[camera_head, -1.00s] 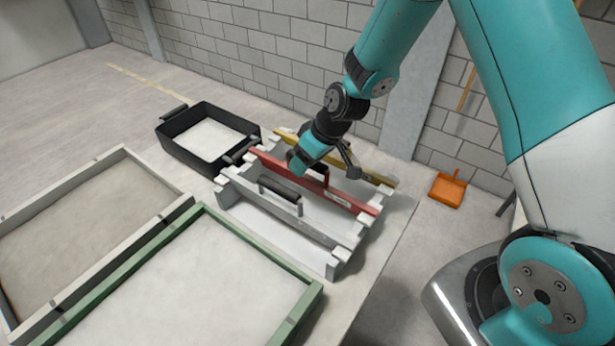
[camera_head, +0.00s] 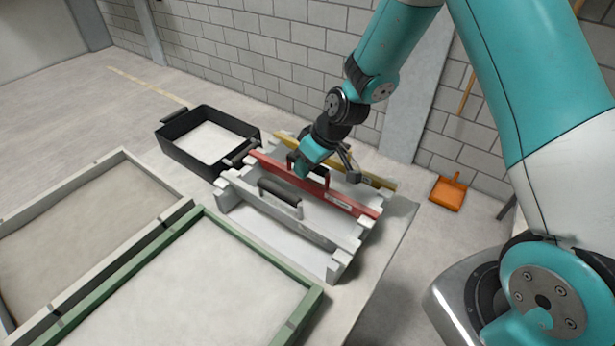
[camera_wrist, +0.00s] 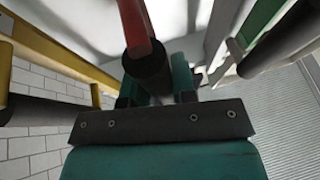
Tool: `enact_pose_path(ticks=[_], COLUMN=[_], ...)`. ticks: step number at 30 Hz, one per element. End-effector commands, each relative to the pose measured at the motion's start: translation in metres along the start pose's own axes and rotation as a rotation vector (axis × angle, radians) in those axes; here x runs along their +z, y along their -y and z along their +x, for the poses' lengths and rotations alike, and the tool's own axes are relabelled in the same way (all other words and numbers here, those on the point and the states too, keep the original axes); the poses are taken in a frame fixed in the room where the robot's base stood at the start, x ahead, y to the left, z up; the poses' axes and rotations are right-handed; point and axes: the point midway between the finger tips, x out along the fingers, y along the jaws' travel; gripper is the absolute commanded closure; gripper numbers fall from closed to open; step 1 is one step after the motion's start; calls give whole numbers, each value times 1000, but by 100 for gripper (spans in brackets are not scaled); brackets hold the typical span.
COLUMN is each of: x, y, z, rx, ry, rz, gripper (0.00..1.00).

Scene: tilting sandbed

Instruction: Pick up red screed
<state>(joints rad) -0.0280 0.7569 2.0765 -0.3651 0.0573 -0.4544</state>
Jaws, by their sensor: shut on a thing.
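The red screed (camera_head: 345,200) is a long red bar with a black handle, lying across the white notched rack (camera_head: 338,262) between the grey and yellow screeds. My gripper (camera_head: 303,165) comes down over its middle and is shut on its handle. In the wrist view the red screed's red bracket (camera_wrist: 134,22) and black handle end (camera_wrist: 146,68) show between my gripper's teal fingers (camera_wrist: 160,92). The fingers partly hide the handle. The bar appears still at rack level; I cannot tell any gap beneath it.
The yellow screed (camera_head: 377,180) lies just behind, and the grey screed (camera_head: 318,236) with a dark handle (camera_head: 280,191) in front. A black tray (camera_head: 185,162) stands left of the rack. Green-framed (camera_head: 290,318) and pale-framed (camera_head: 125,156) sandbeds lie in front. An orange dustpan (camera_head: 447,192) is at right by the wall.

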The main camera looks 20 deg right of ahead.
Motion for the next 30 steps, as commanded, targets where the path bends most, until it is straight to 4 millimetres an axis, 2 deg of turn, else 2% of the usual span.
enact_pose_path(ticks=[8,11,17,24,30], x=[-4,-9,-26,-54,-69], y=[1,3,12,26,35], z=[-8,-19,-60,-127,-166], rx=[1,2,4,4,3], ry=[-3,-5,-8,-9,-5], rz=[-1,-2,-4,-4,-3], gripper=[100,100,100,100,100])
